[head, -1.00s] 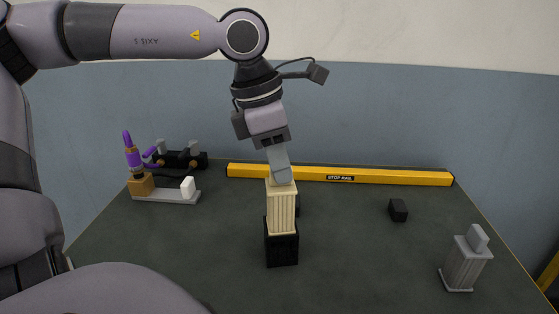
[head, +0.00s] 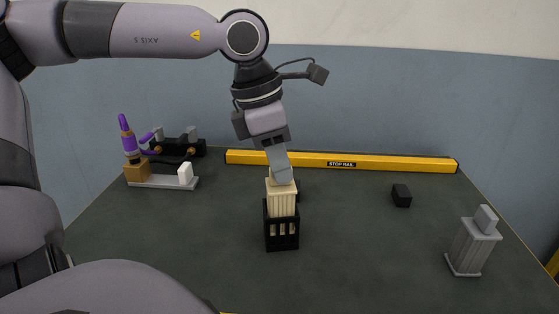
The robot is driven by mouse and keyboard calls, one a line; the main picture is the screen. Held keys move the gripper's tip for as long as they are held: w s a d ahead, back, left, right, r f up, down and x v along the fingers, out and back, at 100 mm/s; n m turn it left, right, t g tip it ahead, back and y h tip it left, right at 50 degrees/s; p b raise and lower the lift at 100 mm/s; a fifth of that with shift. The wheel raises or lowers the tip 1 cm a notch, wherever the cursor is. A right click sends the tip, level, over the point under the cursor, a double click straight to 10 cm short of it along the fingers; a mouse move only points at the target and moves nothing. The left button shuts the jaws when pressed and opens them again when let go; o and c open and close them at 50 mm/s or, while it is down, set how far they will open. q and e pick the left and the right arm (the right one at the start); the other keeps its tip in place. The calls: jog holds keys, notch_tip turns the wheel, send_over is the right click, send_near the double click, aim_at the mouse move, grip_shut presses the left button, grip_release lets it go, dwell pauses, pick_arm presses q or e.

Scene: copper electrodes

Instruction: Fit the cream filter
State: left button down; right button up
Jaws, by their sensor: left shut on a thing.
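The cream filter (head: 283,203) is a ribbed, upright block near the middle of the table. Its lower part is inside a black slotted holder (head: 282,241), and cream shows through the holder's slots. Its upper part stands out above the holder's rim. My left gripper (head: 281,178) comes down from above and is shut on the top of the cream filter. A grey ribbed filter-like block (head: 472,248) stands at the right on a thin base. My right gripper is not in view.
A yellow stop rail (head: 340,162) runs along the table's back. A small black block (head: 401,195) lies right of centre. A purple-handled device (head: 129,139) on a grey base stands at the back left. The table between holder and grey block is clear.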

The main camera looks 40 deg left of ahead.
pick_arm(q)
jog(key=shift+f+b, duration=0.3)
jog(key=shift+f, duration=0.15)
jog(key=shift+b+x, duration=0.9)
jog(key=shift+x, duration=0.05)
jog(key=c, duration=1.1)
grip_release()
jog(key=shift+s+a, duration=0.15)
jog(key=shift+s, duration=0.05)
jog(key=shift+o, duration=0.2)
jog(key=shift+r, duration=0.1)
jog(key=p+v, duration=0.1)
jog(key=v, duration=0.6)
